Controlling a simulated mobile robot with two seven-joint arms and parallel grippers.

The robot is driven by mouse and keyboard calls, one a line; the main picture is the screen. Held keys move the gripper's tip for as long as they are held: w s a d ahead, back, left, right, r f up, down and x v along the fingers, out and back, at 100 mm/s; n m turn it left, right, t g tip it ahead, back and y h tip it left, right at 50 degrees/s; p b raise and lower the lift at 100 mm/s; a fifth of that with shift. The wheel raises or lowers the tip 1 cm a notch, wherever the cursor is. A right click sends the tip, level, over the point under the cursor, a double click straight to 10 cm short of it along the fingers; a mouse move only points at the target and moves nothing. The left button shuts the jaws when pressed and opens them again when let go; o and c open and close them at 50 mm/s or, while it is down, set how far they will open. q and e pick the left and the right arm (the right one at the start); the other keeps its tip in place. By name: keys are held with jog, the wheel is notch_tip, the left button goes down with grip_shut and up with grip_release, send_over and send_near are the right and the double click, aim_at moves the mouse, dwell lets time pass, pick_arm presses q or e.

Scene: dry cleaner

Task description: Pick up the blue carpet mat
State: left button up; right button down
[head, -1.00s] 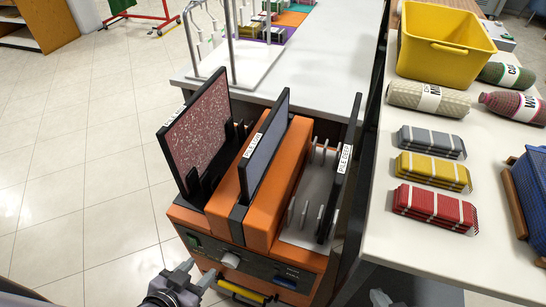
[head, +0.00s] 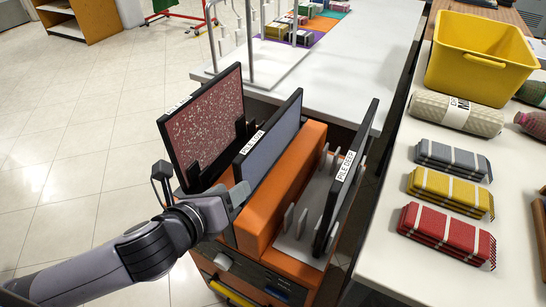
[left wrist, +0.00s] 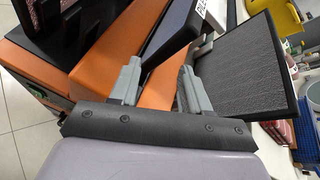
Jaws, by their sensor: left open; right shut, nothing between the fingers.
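The blue carpet mat (head: 270,140) is a blue-grey panel in a dark frame, labelled "PILE LOW". It stands upright in the middle of an orange rack (head: 262,220). My left gripper (head: 240,193) is open at the mat's near lower edge in the head view. In the left wrist view, the dark edge of a labelled panel (left wrist: 178,32), which looks like this mat, runs down between the two open fingers (left wrist: 157,82). I cannot tell whether they touch it. My right gripper is not in view.
A red speckled panel (head: 210,118) stands left of the mat and a "PILE DEEP" panel (head: 350,165) right of it. A white table (head: 400,240) at right holds folded striped textiles, rolls and a yellow bin (head: 480,65). A white counter (head: 360,55) lies behind. The floor at left is clear.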

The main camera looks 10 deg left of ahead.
aim_at(248, 174)
pick_arm(q)
jog(key=m, duration=0.2)
jog(key=w+m, duration=0.1)
jog(key=m, duration=0.2)
jog(key=shift+w+a+r+m+h, duration=0.2)
jog(key=shift+w+r+m+h, duration=0.1)
jog(key=shift+m, duration=0.1)
jog(key=shift+t, duration=0.3)
jog(key=shift+s+f+b+x, duration=0.1)
jog(key=shift+f+b+x, duration=0.1)
jog(key=shift+x, duration=1.55)
jog(key=shift+s+f+b+x, duration=0.1)
jog(key=shift+f+b+x, duration=0.1)
jog(key=shift+x, duration=1.55)
jog(key=shift+d, duration=0.15)
grip_shut()
